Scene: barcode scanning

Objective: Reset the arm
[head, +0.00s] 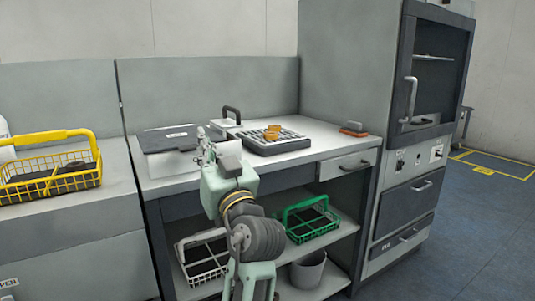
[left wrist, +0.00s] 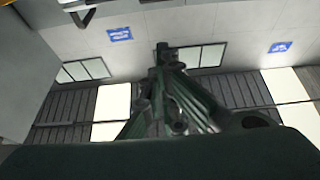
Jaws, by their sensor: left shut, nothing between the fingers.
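My left arm rises from the bottom of the head view in front of the bench. Its gripper (head: 205,145) is at bench-top height in the picture, in front of the flat grey-lidded box. In the left wrist view the dark fingers (left wrist: 165,55) meet at their tips, shut with nothing between them. Behind them are the pale wall, blue signs and bright panels. My right gripper is not in view.
The bench (head: 180,183) holds a grey-lidded box (head: 168,139), a black rack (head: 285,144) with orange-brown pieces (head: 272,132), and an orange-and-grey item (head: 353,129). Yellow (head: 50,183), green (head: 311,219) and white (head: 203,260) baskets stand around. Blue floor (head: 480,230) at right is clear.

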